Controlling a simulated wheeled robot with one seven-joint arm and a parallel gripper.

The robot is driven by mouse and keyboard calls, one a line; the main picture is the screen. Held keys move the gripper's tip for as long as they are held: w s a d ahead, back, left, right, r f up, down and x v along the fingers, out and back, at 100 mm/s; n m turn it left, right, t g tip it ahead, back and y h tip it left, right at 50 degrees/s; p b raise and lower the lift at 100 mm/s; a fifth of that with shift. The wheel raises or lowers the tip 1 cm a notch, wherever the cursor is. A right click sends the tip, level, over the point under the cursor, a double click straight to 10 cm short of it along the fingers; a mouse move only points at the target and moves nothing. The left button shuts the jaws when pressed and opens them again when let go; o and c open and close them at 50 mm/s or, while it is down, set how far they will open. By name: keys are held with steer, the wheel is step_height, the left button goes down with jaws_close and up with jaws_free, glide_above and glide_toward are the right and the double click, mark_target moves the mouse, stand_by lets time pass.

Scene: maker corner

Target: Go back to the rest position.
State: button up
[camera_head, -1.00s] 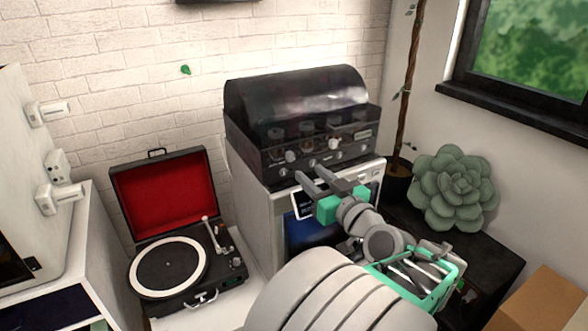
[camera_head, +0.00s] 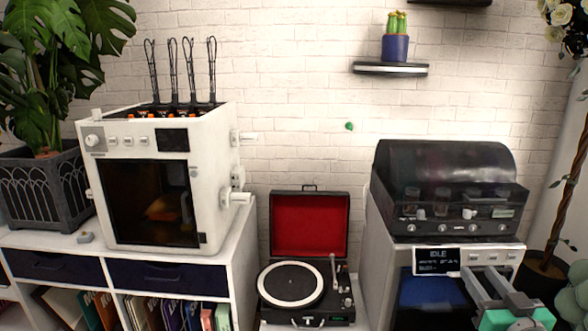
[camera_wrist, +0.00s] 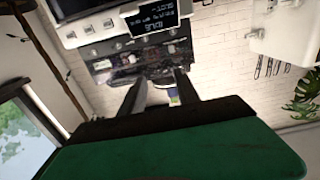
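My gripper (camera_head: 481,272), with green parts and two grey fingers, is at the lower right of the head view. It is raised in front of the white machine with the "IDLE" display (camera_head: 437,261). Its fingers are apart with nothing seen between them. In the wrist view, the fingers (camera_wrist: 160,76) also stand apart, and a dark and green part of my gripper fills the lower middle. The display shows upside down there, beyond the fingers. Most of my arm is out of the head view.
A black device with a domed lid (camera_head: 445,165) sits on the white machine. An open turntable with a red-lined lid (camera_head: 309,226) stands to its left. Farther left, a white boxy machine (camera_head: 205,190) stands on a shelf unit (camera_head: 235,262). A wall shelf (camera_head: 390,69) holds a potted cactus (camera_head: 396,45).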

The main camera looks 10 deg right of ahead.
steer(key=w+a+f+n+g+y+p, duration=0.2)
steer(key=w+a+f+g+y+p, duration=0.15)
steer(key=a, duration=0.55)
steer(key=w+a+f+n+g+y+p, duration=0.1)
steer(key=w+a+f+g+y+p, duration=0.2)
steer(key=a, duration=0.5)
steer(key=s+a+g+h+p, duration=0.2)
steer(key=s+a+g+p, duration=0.2)
steer(key=s+a+g, duration=0.4)
steer(key=s+a, duration=0.2)
steer(key=a, duration=0.2)
steer(key=shift+s+a+h, duration=0.2)
steer(key=shift+a+h, duration=0.15)
